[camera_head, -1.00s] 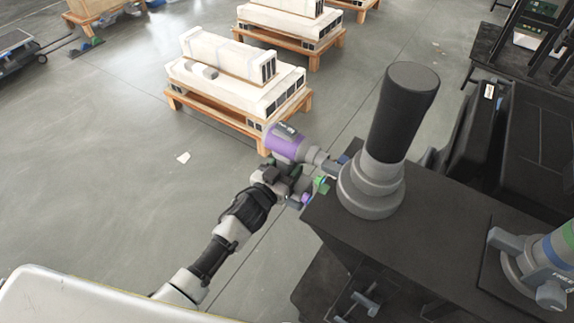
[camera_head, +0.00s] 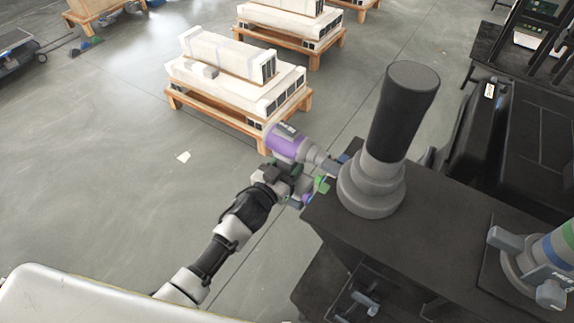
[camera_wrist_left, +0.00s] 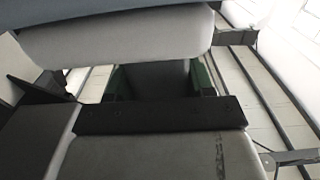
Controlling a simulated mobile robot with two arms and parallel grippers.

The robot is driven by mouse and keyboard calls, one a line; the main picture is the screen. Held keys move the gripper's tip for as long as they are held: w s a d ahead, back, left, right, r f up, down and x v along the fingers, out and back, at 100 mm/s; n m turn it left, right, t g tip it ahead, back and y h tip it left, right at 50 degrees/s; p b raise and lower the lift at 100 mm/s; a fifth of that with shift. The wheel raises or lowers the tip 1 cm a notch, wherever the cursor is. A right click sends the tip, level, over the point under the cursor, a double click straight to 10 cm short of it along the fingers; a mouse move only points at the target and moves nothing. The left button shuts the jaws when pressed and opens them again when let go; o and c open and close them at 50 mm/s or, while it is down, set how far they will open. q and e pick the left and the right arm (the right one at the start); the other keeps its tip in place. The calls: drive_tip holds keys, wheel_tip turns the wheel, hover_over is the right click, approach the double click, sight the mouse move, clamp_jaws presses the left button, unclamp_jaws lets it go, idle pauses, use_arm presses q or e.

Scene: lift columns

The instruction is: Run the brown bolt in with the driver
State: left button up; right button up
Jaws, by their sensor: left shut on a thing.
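The driver (camera_head: 285,143) has a purple body and a grey nose. In the head view its nose points right, towards the edge of the black stand (camera_head: 450,235), beside the grey base of the black column (camera_head: 403,110). My left gripper (camera_head: 289,174) is shut on the driver from below. In the left wrist view my left gripper (camera_wrist_left: 160,82) shows its green-lined fingers on a dark grey part of the driver, whose pale body (camera_wrist_left: 120,38) fills the top. Small green and bluish-purple pieces (camera_head: 321,184) show by the stand's corner. I cannot make out the brown bolt. My right gripper is not in view.
A second grey device (camera_head: 540,255) with blue and green bands stands on the right of the stand. Pallets with white boxes (camera_head: 240,90) stand on the floor behind. A pale rounded surface (camera_head: 80,300) fills the bottom left.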

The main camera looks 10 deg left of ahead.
use_arm(q)
drive_tip(key=shift+s+d+r, duration=0.15)
drive_tip(key=shift+s+d, duration=0.05)
drive_tip(key=shift+d, duration=0.4)
idle(0.6)
idle(0.5)
drive_tip(key=shift+s+d+p, duration=0.25)
drive_tip(key=shift+d+p, duration=0.35)
drive_tip(key=shift+p, duration=0.1)
idle(1.5)
drive_tip(key=shift+a, duration=0.1)
drive_tip(key=shift+w+a+p, duration=0.1)
drive_tip(key=shift+w+a, duration=0.25)
drive_tip(key=shift+a, duration=0.4)
drive_tip(key=shift+w+a+p, duration=0.1)
drive_tip(key=shift+w+a, duration=0.2)
drive_tip(key=shift+a, duration=0.45)
drive_tip(key=shift+w+a+p, duration=0.1)
drive_tip(key=shift+w+a, duration=0.25)
drive_tip(key=shift+a, duration=0.4)
drive_tip(key=shift+a, duration=0.1)
drive_tip(key=shift+w+a, duration=0.15)
drive_tip(key=shift+a, duration=0.1)
drive_tip(key=shift+w+a, duration=0.3)
drive_tip(key=shift+a, duration=0.5)
drive_tip(key=shift+w+a, duration=0.3)
drive_tip(key=shift+a, duration=0.45)
